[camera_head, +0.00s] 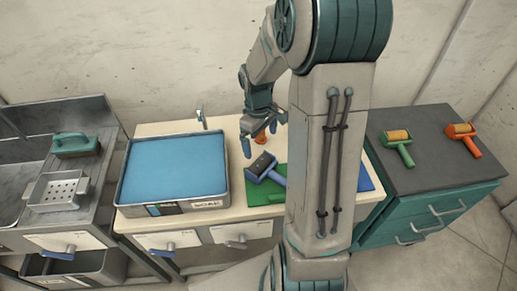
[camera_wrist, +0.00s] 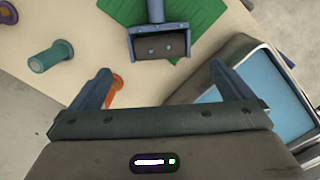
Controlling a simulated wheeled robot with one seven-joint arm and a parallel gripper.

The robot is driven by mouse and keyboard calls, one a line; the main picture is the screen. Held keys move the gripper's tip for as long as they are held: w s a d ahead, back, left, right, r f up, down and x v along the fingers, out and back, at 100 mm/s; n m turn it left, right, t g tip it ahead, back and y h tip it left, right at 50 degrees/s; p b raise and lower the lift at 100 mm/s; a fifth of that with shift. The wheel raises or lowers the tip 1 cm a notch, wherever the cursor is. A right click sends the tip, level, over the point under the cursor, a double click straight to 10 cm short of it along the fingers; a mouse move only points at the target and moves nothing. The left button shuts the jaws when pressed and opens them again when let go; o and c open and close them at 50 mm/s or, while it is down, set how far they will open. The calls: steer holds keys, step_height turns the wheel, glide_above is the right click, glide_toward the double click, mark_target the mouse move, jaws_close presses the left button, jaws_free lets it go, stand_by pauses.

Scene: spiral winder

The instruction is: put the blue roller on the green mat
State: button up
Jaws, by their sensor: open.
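The blue roller (camera_head: 265,169), with a dark roller head and a blue handle, lies on the bench at the green mat (camera_head: 262,196). In the wrist view the blue roller (camera_wrist: 158,44) has its handle over the green mat (camera_wrist: 205,12), and its head overlaps the mat's edge, partly over bare bench. My gripper (camera_head: 264,134) is open and empty, above and behind the roller. In the wrist view my gripper (camera_wrist: 160,68) has its fingers spread, with the roller head beyond them, apart from both. My arm hides part of the mat in the head view.
A blue-filled tray (camera_head: 175,168) stands left of the roller. An orange spool (camera_wrist: 115,88) and a teal spool (camera_wrist: 50,56) stand on the bench. A blue mat (camera_head: 365,179) lies right of my arm. Green (camera_head: 398,144) and orange (camera_head: 465,138) rollers lie on the right cabinet.

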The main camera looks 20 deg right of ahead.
steer(key=s+a+r+m+t, duration=0.2)
steer(key=s+a+r, duration=0.2)
steer(key=s+r, duration=0.3)
steer(key=s+a+r+m+t, duration=0.1)
steer(key=s+a+r+m, duration=0.2)
steer(key=s+a+r, duration=0.2)
steer(key=s+r, duration=0.2)
steer(key=s, duration=0.2)
steer(key=shift+m+t, duration=0.3)
steer(key=shift+t, duration=0.1)
